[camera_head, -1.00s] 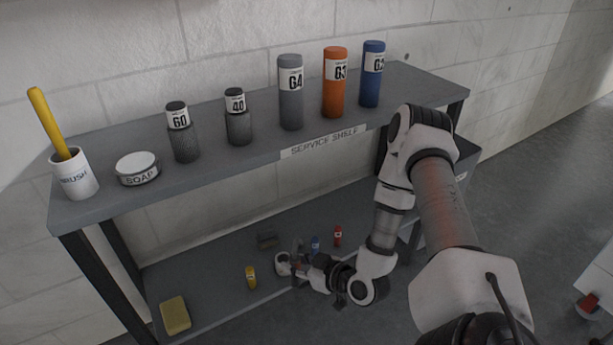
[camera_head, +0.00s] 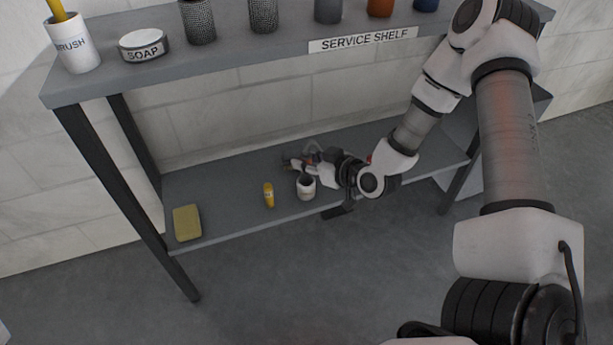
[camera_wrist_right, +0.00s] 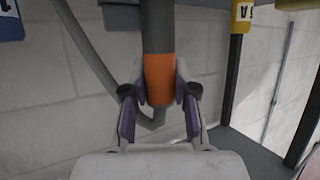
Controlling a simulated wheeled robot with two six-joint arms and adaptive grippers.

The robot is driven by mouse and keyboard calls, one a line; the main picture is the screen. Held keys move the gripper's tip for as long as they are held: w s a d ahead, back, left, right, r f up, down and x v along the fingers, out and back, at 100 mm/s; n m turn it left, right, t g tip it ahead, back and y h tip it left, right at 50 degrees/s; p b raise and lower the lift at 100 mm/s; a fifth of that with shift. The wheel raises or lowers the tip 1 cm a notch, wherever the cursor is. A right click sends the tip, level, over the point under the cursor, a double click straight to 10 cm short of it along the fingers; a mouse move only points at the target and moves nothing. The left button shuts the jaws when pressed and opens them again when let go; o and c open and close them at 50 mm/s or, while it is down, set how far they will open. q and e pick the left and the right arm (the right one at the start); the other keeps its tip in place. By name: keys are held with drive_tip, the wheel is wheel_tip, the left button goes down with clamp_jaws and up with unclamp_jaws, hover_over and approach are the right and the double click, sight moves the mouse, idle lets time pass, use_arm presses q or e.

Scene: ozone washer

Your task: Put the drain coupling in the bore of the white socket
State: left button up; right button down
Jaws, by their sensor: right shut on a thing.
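The drain coupling (camera_wrist_right: 159,78), an orange sleeve on a grey pipe, is between the fingers of my right gripper (camera_wrist_right: 160,98) in the right wrist view. The gripper is shut on it. In the head view my right gripper (camera_head: 305,163) is low over the lower shelf, just behind the white socket (camera_head: 306,194). The socket is a short white cup with a dark bore facing up. The coupling is too small to make out clearly there. The socket does not show clearly in the wrist view. My left gripper is not in view.
On the lower shelf (camera_head: 232,216), a yellow bottle (camera_head: 268,194) stands left of the socket and a yellow sponge (camera_head: 187,222) lies farther left. The upper shelf, marked SERVICE SHELF (camera_head: 362,40), carries a soap tin (camera_head: 143,46) and several canisters. A shelf leg stands at left.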

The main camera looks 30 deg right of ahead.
wheel_tip(320, 180, down, 3)
drive_tip(key=shift+r+b, duration=0.1)
drive_tip(key=shift+b, duration=0.45)
drive_tip(key=shift+r, duration=0.2)
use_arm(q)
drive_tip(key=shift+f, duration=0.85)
use_arm(e)
drive_tip(key=shift+f, duration=0.1)
drive_tip(key=c, duration=0.9)
unclamp_jaws()
